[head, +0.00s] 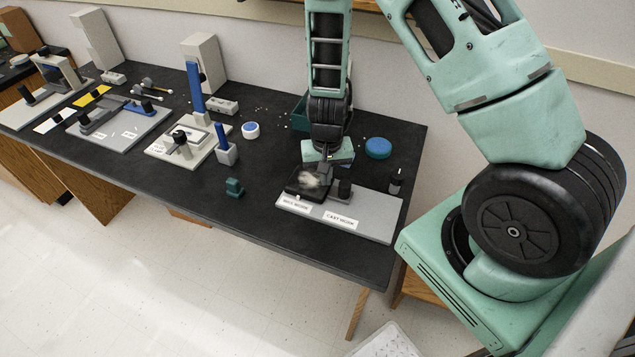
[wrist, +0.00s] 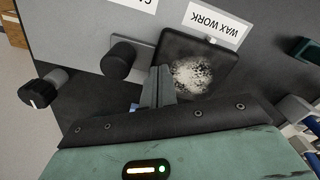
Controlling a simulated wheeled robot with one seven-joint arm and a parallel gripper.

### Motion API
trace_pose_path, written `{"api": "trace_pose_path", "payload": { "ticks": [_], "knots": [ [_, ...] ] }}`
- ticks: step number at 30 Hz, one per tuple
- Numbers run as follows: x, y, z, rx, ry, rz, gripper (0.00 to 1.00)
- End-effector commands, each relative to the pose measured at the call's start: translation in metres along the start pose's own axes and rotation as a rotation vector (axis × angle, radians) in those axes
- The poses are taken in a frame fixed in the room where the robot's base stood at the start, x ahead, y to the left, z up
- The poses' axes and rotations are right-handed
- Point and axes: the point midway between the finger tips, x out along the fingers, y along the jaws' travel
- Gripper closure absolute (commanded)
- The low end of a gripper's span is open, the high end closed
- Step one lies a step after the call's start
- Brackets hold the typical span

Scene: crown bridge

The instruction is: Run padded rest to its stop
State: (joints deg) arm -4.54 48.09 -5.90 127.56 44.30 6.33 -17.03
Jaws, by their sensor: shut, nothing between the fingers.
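The padded rest (head: 308,182) is a dark square tray with a speckled white pad, at the left end of a grey base plate (head: 372,220). It also shows in the wrist view (wrist: 219,66), next to the "WAX WORK" label (wrist: 216,24). A "CAST WORK" label (head: 341,220) lies farther right on the plate. A black knob (wrist: 118,58) stands just beside the rest on the "CAST WORK" side. My gripper (wrist: 160,72) is shut and empty, its fingertips between the knob and the rest's edge. I cannot tell whether they touch either. My gripper hides part of the rest's edge.
A second black knob (head: 396,180) stands at the plate's right end. A blue round pad (head: 378,148) and a green bin (head: 299,113) are behind. A small green block (head: 234,187) and other fixtures stand left on the black bench (head: 290,235). The bench front is clear.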

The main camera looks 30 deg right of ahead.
Motion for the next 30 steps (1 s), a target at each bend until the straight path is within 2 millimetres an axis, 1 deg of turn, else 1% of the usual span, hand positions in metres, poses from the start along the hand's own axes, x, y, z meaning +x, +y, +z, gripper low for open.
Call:
{"api": "trace_pose_path", "payload": {
  "ticks": [30],
  "knots": [
    [0.001, 0.026, 0.015, 0.000, -0.001, 0.000, 1.00]
  ]
}}
